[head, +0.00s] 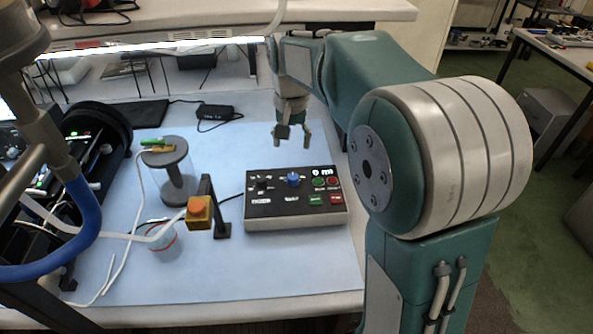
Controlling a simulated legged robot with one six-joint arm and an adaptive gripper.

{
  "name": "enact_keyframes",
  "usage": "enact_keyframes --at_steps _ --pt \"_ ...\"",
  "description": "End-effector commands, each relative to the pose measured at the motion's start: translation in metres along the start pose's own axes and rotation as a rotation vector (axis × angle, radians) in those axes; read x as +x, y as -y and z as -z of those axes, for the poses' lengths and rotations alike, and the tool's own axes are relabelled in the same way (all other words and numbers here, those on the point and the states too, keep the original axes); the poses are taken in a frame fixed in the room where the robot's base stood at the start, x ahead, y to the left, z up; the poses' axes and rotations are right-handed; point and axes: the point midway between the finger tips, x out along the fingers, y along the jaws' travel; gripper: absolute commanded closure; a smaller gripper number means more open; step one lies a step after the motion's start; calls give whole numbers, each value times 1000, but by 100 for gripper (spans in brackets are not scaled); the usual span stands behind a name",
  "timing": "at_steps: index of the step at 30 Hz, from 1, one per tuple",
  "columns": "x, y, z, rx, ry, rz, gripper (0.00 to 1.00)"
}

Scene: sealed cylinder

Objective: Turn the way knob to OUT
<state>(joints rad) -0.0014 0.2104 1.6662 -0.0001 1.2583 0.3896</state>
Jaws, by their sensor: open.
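A control box (294,211) with a dark top and light front stands on the blue mat, right of the middle. On its top are a black knob (262,182) at the left and a blue knob (293,179) near the middle. The labels are too small to read, so I cannot tell which is the way knob or where it points. My gripper (291,144) hangs above and behind the box in the picture, fingers down, spread and empty. It appears apart from both knobs.
Green and red buttons (318,182) sit right of the blue knob. A clear cylinder with grey end plates (176,183) stands at the left. A yellow box with a red button (199,212) is on a black post close left of the control box. A black adapter (215,112) lies behind.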

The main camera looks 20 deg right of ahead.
Motion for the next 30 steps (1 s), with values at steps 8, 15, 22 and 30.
enact_keyframes --at_steps 8,15,22,30 --pt "23 0 3 6 10 -3 27" --pt "68 1 2 5 11 -4 27" --pt "101 1 2 5 9 -4 27" --pt "110 1 2 5 6 -2 27"
